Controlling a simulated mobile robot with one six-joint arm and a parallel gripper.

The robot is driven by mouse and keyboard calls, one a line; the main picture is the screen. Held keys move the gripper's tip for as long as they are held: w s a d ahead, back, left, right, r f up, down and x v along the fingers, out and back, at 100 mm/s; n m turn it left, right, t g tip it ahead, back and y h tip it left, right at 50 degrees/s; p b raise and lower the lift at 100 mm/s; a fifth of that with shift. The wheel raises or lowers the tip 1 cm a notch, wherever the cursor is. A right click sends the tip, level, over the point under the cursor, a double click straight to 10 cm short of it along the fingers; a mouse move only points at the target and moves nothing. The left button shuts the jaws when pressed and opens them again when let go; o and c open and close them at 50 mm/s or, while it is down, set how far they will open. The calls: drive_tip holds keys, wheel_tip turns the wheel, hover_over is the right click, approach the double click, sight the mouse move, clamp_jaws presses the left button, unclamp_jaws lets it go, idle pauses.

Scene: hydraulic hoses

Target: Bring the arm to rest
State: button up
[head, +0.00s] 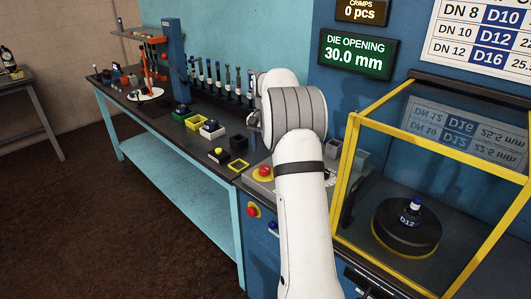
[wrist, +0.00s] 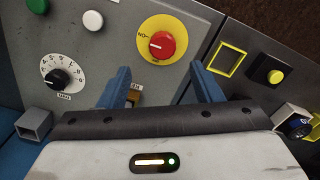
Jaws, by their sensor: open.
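My gripper (wrist: 163,84) shows in the wrist view with its two blue fingers spread apart and nothing held between them. A small brass-coloured part (wrist: 135,97) on the panel shows beside the left finger. In the head view my white arm rises in the middle and bends at the top. The arm hides the gripper's fingers there.
A yellow-framed clear guard (head: 352,150) encloses a black die marked D12 (head: 406,226) at right. The bench (head: 130,103) at left carries upright tools, a yellow tray (head: 193,122) and small boxes. The die opening display (head: 355,53) reads 30.0 mm. Brown floor lies open at left.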

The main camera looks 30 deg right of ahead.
idle(0.4)
drive_tip(key=s+a+r+n+t, duration=0.1)
drive_tip(key=s+a+r+n, duration=0.1)
drive_tip(key=s+a+r, duration=0.4)
drive_tip(key=s+a+r+n, duration=0.2)
drive_tip(key=s+a+n, duration=0.1)
drive_tip(key=s+a, duration=0.6)
drive_tip(key=s+a+f+n+t, duration=0.1)
drive_tip(key=s+a+f+n, duration=0.1)
drive_tip(key=s, duration=0.8)
drive_tip(key=s+a+f+n, duration=0.2)
drive_tip(key=s+a+f, duration=0.1)
drive_tip(key=s, duration=0.7)
drive_tip(key=shift+s+a+t, duration=0.25)
drive_tip(key=shift+a+t, duration=0.15)
drive_tip(key=shift+a, duration=0.35)
